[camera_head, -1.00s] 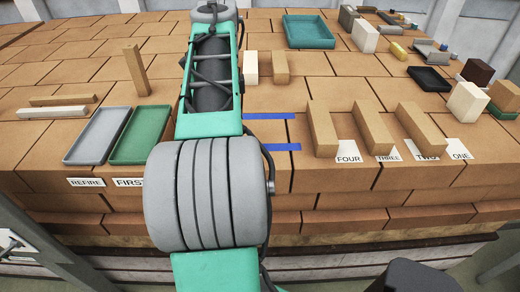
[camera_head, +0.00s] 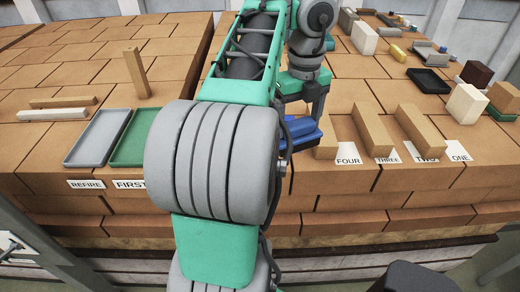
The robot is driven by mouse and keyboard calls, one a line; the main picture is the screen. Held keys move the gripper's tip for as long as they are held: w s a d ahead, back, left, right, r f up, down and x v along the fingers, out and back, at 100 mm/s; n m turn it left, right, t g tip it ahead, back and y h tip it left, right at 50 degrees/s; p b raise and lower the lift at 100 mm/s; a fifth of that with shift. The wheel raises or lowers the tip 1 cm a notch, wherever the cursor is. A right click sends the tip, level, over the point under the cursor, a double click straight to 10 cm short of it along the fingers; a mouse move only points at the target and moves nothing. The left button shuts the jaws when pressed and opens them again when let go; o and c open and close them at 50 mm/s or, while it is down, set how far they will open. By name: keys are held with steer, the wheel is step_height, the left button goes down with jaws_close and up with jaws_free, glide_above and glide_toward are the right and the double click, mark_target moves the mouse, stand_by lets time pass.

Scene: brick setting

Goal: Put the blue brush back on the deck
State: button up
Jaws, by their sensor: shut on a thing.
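My gripper (camera_head: 302,108) hangs to the right of my arm, pointing down, just left of the tan blocks at the front. It is shut on the blue brush (camera_head: 303,133), which shows as a blue shape under the fingers. My arm hides the brush's left part, and its bristles cannot be made out. I cannot tell whether it touches the brick surface (camera_head: 350,95) below. The two blue strips on the bricks are now hidden or cannot be told apart from the brush.
Tan blocks (camera_head: 372,130) stand close right of the brush, by labels FOUR, THREE, TWO and ONE. A grey tray (camera_head: 98,137) and a green tray (camera_head: 133,137) lie left of my arm. A black tray (camera_head: 429,80) is at the right. An upright tan block (camera_head: 137,73) stands back left.

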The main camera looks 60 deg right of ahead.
steer(key=w+d+f+b, duration=0.2)
steer(key=w+f+b, duration=0.1)
steer(key=w+f, duration=0.1)
steer(key=w+d+f+b, duration=0.2)
steer(key=w+f+b, duration=0.1)
steer(key=w+f, duration=0.1)
steer(key=w+d+f+b, duration=0.2)
steer(key=w+f+b, duration=0.1)
steer(key=w+f, duration=0.1)
steer(key=shift+w+f+b, duration=0.35)
steer(key=shift+f, duration=0.3)
steer(key=shift+a+r, duration=0.1)
steer(key=shift+r, duration=0.15)
steer(key=shift+f, duration=0.3)
steer(key=o, duration=1.3)
steer(key=shift+s+r, duration=0.1)
